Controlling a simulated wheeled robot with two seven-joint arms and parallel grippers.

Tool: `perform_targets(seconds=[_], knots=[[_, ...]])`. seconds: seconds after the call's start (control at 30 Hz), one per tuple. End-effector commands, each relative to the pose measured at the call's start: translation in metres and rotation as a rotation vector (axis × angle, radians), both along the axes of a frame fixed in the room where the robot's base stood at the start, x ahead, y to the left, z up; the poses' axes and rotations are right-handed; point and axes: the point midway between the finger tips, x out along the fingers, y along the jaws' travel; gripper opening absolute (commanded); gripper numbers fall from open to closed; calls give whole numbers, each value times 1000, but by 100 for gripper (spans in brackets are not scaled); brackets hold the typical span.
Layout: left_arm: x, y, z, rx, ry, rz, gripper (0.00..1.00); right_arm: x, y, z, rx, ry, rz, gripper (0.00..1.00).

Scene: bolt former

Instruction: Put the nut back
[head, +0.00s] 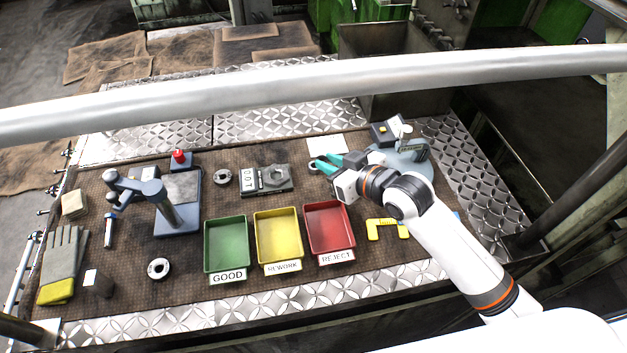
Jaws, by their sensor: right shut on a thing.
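My right gripper (322,164), with teal fingertips, reaches in from the right above the back middle of the bench. It is shut on a small grey piece (312,166) at its fingertips, which looks like the nut and is partly hidden by the fingers. A grey block (265,181) with markings and a round recess or ring lies to the left of the gripper, apart from it. A grey ring (222,177) lies left of that block, and another ring (158,268) lies at the front left. My left gripper is not in view.
Green GOOD (228,270), yellow REWORK (284,261) and red REJECT (334,249) trays line the front. A blue press-like stand (178,232) and gloves (60,262) are at left. A yellow gauge (374,236) lies right of the trays. A silver rail (300,92) crosses the view.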

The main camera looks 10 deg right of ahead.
Motion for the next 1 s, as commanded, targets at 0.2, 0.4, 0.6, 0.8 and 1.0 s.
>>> perform_targets(seconds=[0.2, 0.4, 0.6, 0.8, 1.0], knots=[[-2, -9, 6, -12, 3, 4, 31, 0, -1, -35, -1, 2, -1, 0], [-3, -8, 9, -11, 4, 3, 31, -1, 0, -58, -1, 5, -2, 0], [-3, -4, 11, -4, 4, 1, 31, -1, 0, -76, 0, 0, -1, 0], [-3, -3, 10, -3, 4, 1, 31, -1, 0, -77, 0, -1, -1, 0], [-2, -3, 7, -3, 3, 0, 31, -1, 0, -83, -1, 1, -1, 0]])
